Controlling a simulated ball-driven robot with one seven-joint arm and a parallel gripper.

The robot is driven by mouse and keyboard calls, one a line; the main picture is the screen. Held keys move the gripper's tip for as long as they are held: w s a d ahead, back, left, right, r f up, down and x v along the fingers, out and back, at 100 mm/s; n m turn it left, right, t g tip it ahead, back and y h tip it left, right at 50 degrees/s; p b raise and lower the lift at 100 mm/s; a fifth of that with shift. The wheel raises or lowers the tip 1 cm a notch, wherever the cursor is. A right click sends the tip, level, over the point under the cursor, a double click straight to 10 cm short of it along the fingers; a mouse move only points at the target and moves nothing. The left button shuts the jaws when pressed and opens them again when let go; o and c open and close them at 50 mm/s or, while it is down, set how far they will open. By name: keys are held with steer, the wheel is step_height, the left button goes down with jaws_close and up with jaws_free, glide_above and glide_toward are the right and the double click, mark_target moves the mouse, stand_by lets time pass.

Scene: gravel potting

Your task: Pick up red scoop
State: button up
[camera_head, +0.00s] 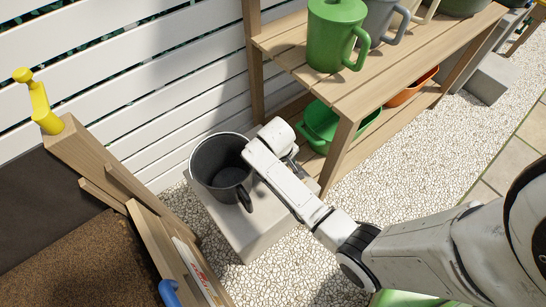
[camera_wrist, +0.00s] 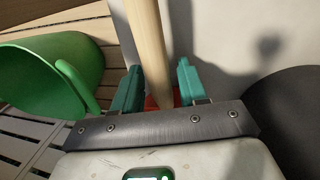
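In the wrist view, a pale wooden handle (camera_wrist: 147,45) rises upright between and beyond the fingers of my gripper (camera_wrist: 159,68). A little red (camera_wrist: 151,103), apparently part of the red scoop, shows low between the fingers; the rest of it is hidden. The teal fingers stand apart, with a clear gap between the handle and the right finger. The handle is close to the left finger; I cannot tell whether they touch. In the head view, my wrist is beside the dark mug, and the scoop and fingers are hidden.
A dark mug (camera_head: 207,160) stands on a grey block (camera_head: 250,232). A green tub (camera_head: 318,122) and an orange bowl (camera_head: 414,87) sit on the low shelf. A green pitcher (camera_head: 333,36) stands on the wooden shelf (camera_head: 375,92) above. A wooden planter post (camera_head: 88,160) stands at left.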

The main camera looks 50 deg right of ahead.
jaws_close()
stand_by(0.5)
steer(key=shift+r+p, duration=0.35)
steer(key=shift+r, duration=0.25)
step_height(320, 180, up, 3)
steer(key=shift+f+p, duration=0.2)
steer(key=shift+p, duration=0.45)
steer(key=s+r+p, duration=0.2)
steer(key=s+r, duration=0.1)
steer(key=s+r+p, duration=0.1)
steer(key=r, duration=0.1)
steer(key=shift+s+a+r+p, duration=0.2)
steer(key=shift+s+a+p, duration=0.1)
steer(key=shift+a, duration=0.1)
steer(key=s+a+r+p, duration=0.1)
steer(key=s+r+p, duration=0.2)
steer(key=s, duration=0.6)
steer(key=shift+a+r, duration=0.15)
steer(key=shift+r, duration=0.25)
